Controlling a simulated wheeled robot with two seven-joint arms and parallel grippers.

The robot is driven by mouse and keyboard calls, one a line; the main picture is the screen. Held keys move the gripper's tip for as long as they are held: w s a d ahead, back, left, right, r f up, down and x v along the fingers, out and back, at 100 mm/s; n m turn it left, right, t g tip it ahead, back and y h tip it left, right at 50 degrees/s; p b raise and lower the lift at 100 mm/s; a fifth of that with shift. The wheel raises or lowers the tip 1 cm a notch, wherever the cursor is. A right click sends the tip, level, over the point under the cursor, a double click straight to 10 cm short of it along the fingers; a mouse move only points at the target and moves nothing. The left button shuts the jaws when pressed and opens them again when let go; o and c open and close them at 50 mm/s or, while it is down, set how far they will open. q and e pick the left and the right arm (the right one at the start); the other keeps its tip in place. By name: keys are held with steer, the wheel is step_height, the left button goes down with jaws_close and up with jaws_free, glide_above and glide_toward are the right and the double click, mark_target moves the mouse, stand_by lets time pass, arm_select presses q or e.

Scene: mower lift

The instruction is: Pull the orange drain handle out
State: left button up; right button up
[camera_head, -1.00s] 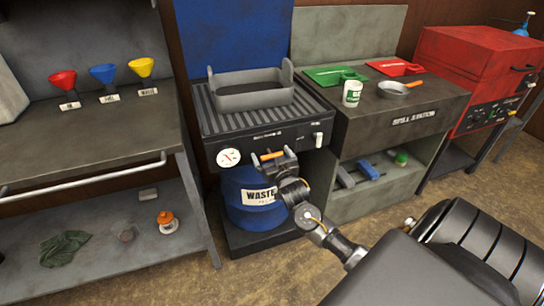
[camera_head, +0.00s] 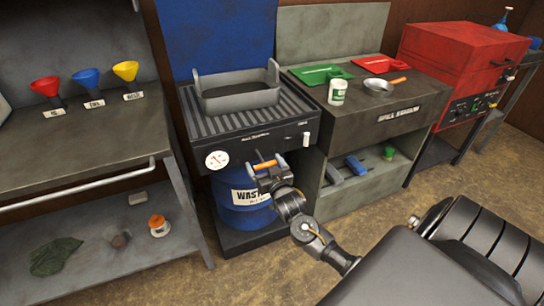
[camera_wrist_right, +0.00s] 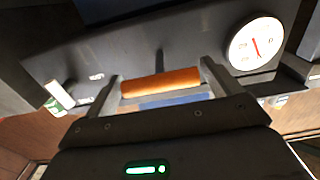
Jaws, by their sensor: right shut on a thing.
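The orange drain handle (camera_head: 265,165) is a short bar at the front of the grey drain station (camera_head: 262,143), right of the round white gauge (camera_head: 217,160). My right gripper (camera_head: 268,165) is shut on the handle, one finger at each end. In the right wrist view the orange handle (camera_wrist_right: 160,83) spans between the fingers of my right gripper (camera_wrist_right: 162,86). The station's dark front panel and the gauge (camera_wrist_right: 256,44) show behind it. The blue waste drum (camera_head: 246,197) stands below, partly hidden by my right arm. My left gripper is not in view.
A grey pan (camera_head: 238,99) sits on the station's ribbed top. A white lever (camera_head: 306,139) is on the panel's right. A bench with coloured funnels (camera_head: 86,78) stands left, and a spill station (camera_head: 401,114) stands right. Bare floor lies in front.

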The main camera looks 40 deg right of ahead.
steer(key=shift+s+f, duration=0.15)
steer(key=shift+f, duration=0.05)
steer(key=o, duration=1)
steer(key=shift+o, duration=0.6)
steer(key=shift+s, duration=0.15)
steer(key=shift+a+r, duration=0.1)
steer(key=shift+r, duration=0.05)
steer(key=v, duration=1.1)
